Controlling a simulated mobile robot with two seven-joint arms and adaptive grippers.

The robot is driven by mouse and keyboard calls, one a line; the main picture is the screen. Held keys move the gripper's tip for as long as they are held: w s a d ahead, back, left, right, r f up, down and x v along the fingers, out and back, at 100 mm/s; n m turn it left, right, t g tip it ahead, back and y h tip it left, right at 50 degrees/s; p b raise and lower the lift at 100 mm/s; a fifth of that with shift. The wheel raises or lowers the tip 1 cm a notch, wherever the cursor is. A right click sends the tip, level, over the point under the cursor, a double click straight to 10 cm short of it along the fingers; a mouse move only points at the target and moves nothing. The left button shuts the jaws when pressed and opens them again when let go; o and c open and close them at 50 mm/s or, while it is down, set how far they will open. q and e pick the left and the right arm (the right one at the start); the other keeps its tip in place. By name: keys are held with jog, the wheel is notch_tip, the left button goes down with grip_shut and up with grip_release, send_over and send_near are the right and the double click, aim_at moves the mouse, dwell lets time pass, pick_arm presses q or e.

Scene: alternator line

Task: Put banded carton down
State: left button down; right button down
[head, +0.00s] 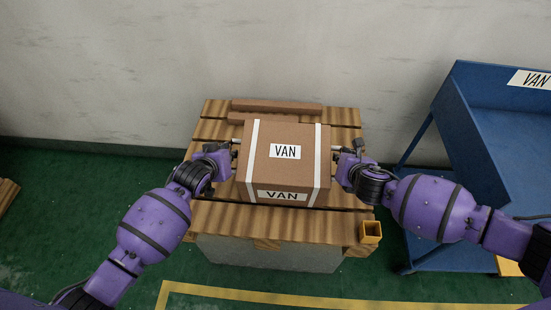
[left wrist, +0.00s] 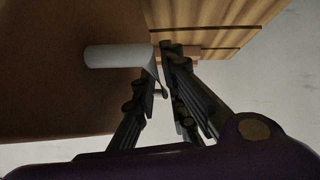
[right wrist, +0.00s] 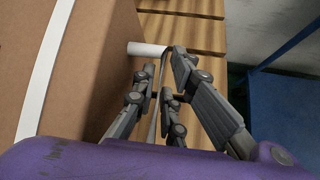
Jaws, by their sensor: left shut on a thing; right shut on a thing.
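The banded carton (head: 257,163) is a brown box with two white bands and VAN labels on its top and front. It is level over the middle of the slatted wooden platform (head: 222,219); whether it touches the slats I cannot tell. A short white peg sticks out of each side. My left gripper (head: 232,151) is shut on the left peg (left wrist: 112,57). My right gripper (head: 337,155) is shut on the right peg (right wrist: 147,49). The carton's side (left wrist: 70,95) fills much of the left wrist view and also shows in the right wrist view (right wrist: 90,60).
Brown wooden bars (head: 277,106) lie on the platform behind the carton. A blue cart (head: 460,125) with a VAN label stands at the right. A pale wall rises behind.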

pick_arm(q)
jog(key=shift+w+d+r, duration=0.15)
jog(key=shift+w+d, duration=0.15)
jog(key=shift+w, duration=0.05)
pick_arm(e)
jog(key=shift+w+a, duration=0.3)
jog(key=shift+a, duration=0.05)
pick_arm(q)
jog(key=c, duration=2.1)
grip_release()
jog(key=shift+s+a+f, duration=0.1)
jog(key=shift+s+f, duration=0.2)
jog(key=shift+f, duration=0.15)
pick_arm(e)
jog(key=c, duration=2.1)
grip_release()
jog(key=shift+s+d+f, duration=0.1)
jog(key=shift+s+f, duration=0.15)
jog(key=shift+f, duration=0.1)
pick_arm(q)
jog(key=o, duration=0.3)
jog(key=shift+s, duration=0.15)
pick_arm(e)
jog(key=o, duration=0.3)
jog(key=shift+s, duration=0.15)
pick_arm(q)
jog(key=shift+a, duration=0.1)
pick_arm(e)
jog(key=shift+d, duration=0.15)
